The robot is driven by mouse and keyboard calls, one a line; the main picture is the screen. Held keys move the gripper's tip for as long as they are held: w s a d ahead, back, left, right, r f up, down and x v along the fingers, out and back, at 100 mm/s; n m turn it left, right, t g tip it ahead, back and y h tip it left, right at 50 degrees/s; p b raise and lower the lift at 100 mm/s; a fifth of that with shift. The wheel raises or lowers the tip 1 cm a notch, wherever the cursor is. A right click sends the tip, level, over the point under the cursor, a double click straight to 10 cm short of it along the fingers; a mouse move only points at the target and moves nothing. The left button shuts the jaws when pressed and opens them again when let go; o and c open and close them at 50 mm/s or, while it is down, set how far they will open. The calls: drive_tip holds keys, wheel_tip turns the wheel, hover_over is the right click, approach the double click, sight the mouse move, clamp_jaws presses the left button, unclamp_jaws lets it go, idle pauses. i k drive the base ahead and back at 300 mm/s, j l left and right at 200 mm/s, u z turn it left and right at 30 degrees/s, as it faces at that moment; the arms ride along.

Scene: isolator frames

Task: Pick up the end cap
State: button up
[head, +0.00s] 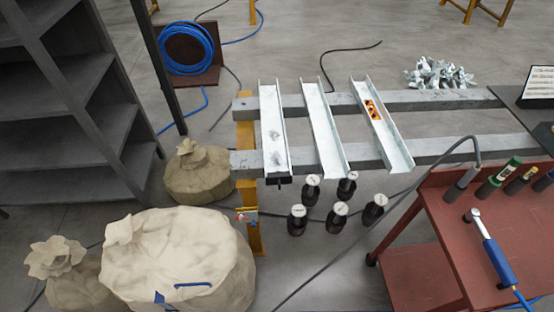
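I cannot clearly single out an end cap. A small dark piece (279,181) shows at the front end of the left channel (272,125). Two more pale metal channels lie beside it, a middle one (325,130) and a right one (381,125) with an orange label. Several dark cylinders with pale round tops (339,215) stand below the channels' front ends. My gripper is not in view.
Two grey beams (440,150) carry the channels. A red cart (450,240) with a blue-handled wrench (494,250) and bottles stands at the right. Tan sacks (180,265) and dark shelves (60,120) fill the left. A cable crosses the floor; bare floor shows at front centre.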

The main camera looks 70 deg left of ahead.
sight(279, 178)
drive_tip(key=l+u, duration=0.15)
drive_tip(key=u, duration=2.4)
